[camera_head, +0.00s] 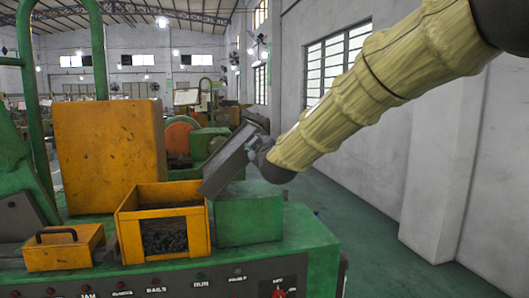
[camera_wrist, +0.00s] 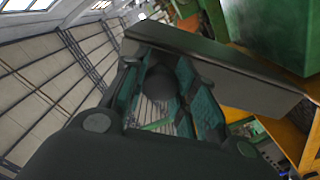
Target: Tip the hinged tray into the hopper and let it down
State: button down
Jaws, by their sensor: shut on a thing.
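The hinged tray (camera_head: 228,160) is grey metal. In the head view it is tilted steeply, its upper end at my gripper and its lower end by the right rim of the yellow hopper (camera_head: 128,235). Small dark pieces (camera_head: 165,240) lie inside the hopper. My gripper (camera_head: 261,152) is shut on the tray's raised end. In the wrist view the tray (camera_wrist: 225,75) runs across beyond my gripper (camera_wrist: 165,75). The tray's inside and its hinge are hidden, so I cannot tell whether anything is left in it.
A green block (camera_head: 250,218) stands right of the hopper on the green machine top. A yellow box with a black handle (camera_head: 62,248) sits to the left. A large orange housing (camera_head: 110,155) rises behind. A red knob (camera_head: 278,294) is on the front panel. The floor at right is clear.

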jog(key=shift+s+a+r+n, duration=0.2)
jog(key=shift+a+r+n, duration=0.2)
jog(key=shift+a+r, duration=0.2)
jog(key=c, duration=1.1)
grip_release()
jog(key=shift+f, duration=0.1)
jog(key=shift+s, duration=0.15)
jog(key=v, duration=1.1)
jog(key=shift+s+d, duration=0.15)
jog(key=shift+s, duration=0.2)
